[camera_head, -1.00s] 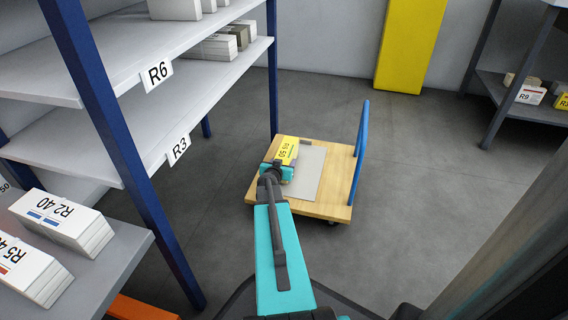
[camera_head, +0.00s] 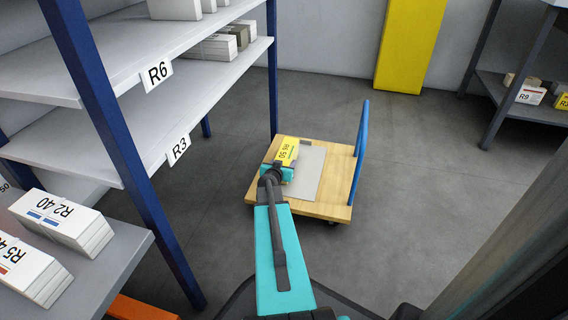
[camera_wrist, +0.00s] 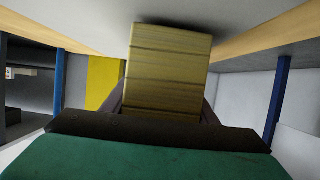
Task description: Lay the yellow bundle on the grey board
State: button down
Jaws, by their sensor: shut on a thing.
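The yellow bundle (camera_head: 287,151) has a printed label and is held at the end of my arm, over the left part of the cart. My gripper (camera_head: 279,171) is shut on it. In the wrist view the bundle (camera_wrist: 166,75) shows its layered side between the fingers of my gripper (camera_wrist: 163,112). The grey board (camera_head: 309,180) lies on the wooden cart. The bundle covers part of the board's left side in the head view. I cannot tell whether the bundle touches the board.
The wooden cart (camera_head: 332,209) has a blue handle (camera_head: 361,140) on its right. A shelf rack (camera_head: 109,150) with blue posts stands left. White bundles (camera_head: 62,219) lie on a grey surface at lower left. Open floor (camera_head: 430,170) lies right of the cart.

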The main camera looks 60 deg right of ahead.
jog(key=shift+f, duration=0.15)
dwell(0.3)
jog(key=c, duration=0.6)
grip_release()
jog(key=shift+c, duration=0.2)
jog(key=shift+a+f, duration=0.1)
jog(key=shift+f, duration=0.1)
jog(key=shift+p+v, duration=0.85)
jog(key=shift+v, duration=4.8)
jog(key=shift+p+v, duration=1.25)
jog(key=shift+p, duration=0.5)
jog(key=shift+r, duration=0.1)
jog(key=shift+s, duration=0.15)
